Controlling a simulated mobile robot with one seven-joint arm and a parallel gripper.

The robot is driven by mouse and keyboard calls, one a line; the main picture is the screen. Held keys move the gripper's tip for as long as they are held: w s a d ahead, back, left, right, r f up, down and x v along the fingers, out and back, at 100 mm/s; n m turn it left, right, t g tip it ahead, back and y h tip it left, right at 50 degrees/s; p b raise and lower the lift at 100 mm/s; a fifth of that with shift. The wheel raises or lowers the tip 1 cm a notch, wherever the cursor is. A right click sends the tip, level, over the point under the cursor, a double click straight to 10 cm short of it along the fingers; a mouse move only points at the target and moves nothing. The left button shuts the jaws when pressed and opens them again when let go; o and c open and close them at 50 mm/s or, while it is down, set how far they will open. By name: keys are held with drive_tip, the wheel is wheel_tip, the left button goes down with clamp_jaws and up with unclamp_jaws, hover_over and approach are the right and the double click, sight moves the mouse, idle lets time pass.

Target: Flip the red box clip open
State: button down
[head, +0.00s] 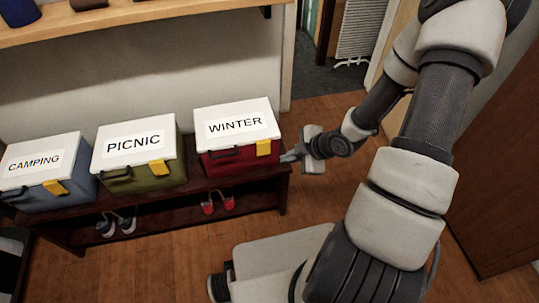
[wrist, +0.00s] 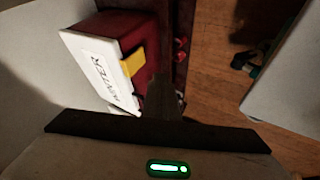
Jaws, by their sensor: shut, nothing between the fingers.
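The red box (head: 226,162) has a white lid labelled WINTER and stands at the right end of a dark bench. Its yellow clip (head: 263,148) hangs from the lid edge down the front face, near the right corner. In the wrist view the red box (wrist: 124,29) lies sideways at upper left, with the yellow clip (wrist: 133,62) on its front. My gripper (head: 288,157) is shut and empty, just right of the box and apart from the clip. In the wrist view its dark fingers (wrist: 166,96) are dim, and their exact gap to the box is hard to judge.
A green PICNIC box (head: 150,178) and a blue CAMPING box (head: 60,195) stand left on the bench (head: 255,172). Red shoes (head: 218,203) sit on its lower shelf. A wooden shelf (head: 140,18) runs above. Wooden floor (head: 325,112) is open to the right.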

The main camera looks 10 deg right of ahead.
drive_tip(key=b, duration=0.4)
approach(269, 153)
drive_tip(key=shift+w+a+f, duration=1)
drive_tip(key=shift+a+f, duration=1.1)
drive_tip(key=shift+f, duration=0.4)
drive_tip(key=shift+w+f, duration=0.2)
drive_tip(key=shift+w, duration=0.1)
drive_tip(key=shift+r, duration=0.2)
